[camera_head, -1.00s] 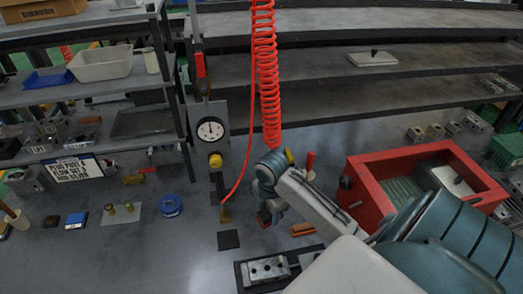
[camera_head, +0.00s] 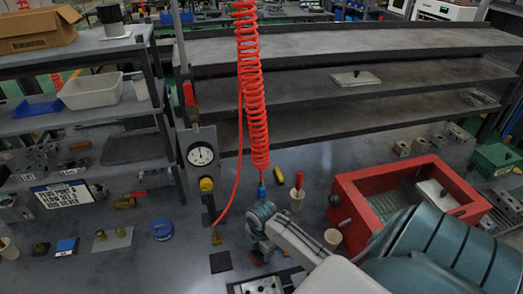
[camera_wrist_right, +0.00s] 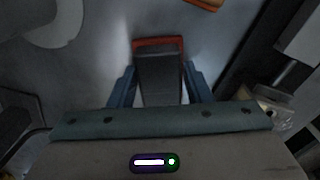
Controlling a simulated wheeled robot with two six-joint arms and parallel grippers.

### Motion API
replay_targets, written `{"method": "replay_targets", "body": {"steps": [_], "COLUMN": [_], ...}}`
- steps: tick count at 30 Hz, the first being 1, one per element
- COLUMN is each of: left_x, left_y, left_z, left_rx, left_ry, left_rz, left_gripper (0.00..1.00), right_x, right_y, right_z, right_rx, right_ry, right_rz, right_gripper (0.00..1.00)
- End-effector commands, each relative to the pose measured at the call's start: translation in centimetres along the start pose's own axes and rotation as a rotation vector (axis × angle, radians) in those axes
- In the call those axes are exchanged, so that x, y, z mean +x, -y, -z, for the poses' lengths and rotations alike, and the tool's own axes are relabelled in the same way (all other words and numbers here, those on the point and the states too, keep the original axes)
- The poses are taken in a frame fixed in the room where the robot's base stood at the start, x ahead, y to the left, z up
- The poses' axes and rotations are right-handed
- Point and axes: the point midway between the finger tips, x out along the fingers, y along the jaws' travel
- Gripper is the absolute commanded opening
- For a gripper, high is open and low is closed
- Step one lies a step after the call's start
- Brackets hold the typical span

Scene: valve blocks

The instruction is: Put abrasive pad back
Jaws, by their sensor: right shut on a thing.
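My right gripper (camera_head: 258,257) reaches down low over the bench in the head view, just right of a dark square mat (camera_head: 220,262). In the right wrist view the gripper (camera_wrist_right: 160,90) is shut on a dark grey block with a red-orange edge, which I take to be the abrasive pad (camera_wrist_right: 158,72). The pad lies between the two blue fingers. My left gripper is not in view.
A red open box (camera_head: 352,195) stands right of my arm. A cup (camera_head: 297,200) with a red-handled tool stands behind the wrist. A coiled red hose (camera_head: 252,90) hangs above the bench. A valve block (camera_head: 262,287) is at the front. A gauge post (camera_head: 201,155) stands left.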

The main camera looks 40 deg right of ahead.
Motion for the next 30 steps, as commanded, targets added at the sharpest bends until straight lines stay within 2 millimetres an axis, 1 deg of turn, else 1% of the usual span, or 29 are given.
{"method": "replay_targets", "body": {"steps": [2, 3, 6, 14, 18, 20, 22, 30], "left_x": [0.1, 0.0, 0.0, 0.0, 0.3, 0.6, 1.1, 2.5], "left_y": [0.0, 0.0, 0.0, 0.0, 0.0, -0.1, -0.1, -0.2], "left_z": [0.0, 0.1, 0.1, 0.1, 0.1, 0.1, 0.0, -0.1], "left_rx": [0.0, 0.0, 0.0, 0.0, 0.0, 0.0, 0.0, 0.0], "left_ry": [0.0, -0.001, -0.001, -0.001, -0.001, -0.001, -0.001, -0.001], "left_rz": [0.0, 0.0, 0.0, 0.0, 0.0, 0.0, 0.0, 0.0], "left_gripper": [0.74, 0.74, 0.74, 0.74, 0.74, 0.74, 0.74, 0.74], "right_x": [0.2, 0.2, 0.2, 0.2, -0.6, -1.4, -2.6, -8.5], "right_y": [0.0, 0.0, 0.0, 0.0, -0.1, -0.1, -0.1, -0.2], "right_z": [0.0, 0.0, 0.0, 0.0, -0.1, 0.0, -0.1, -0.1], "right_rx": [0.0, 0.0, 0.0, 0.0, -0.001, -0.001, -0.002, -0.001], "right_ry": [0.0, 0.0, 0.0, 0.0, 0.001, 0.0, 0.002, 0.002], "right_rz": [0.0, 0.0, 0.0, 0.0, -0.001, -0.003, -0.004, -0.006], "right_gripper": [0.23, 0.49, 0.66, 0.66, 0.66, 0.66, 0.66, 0.66]}}
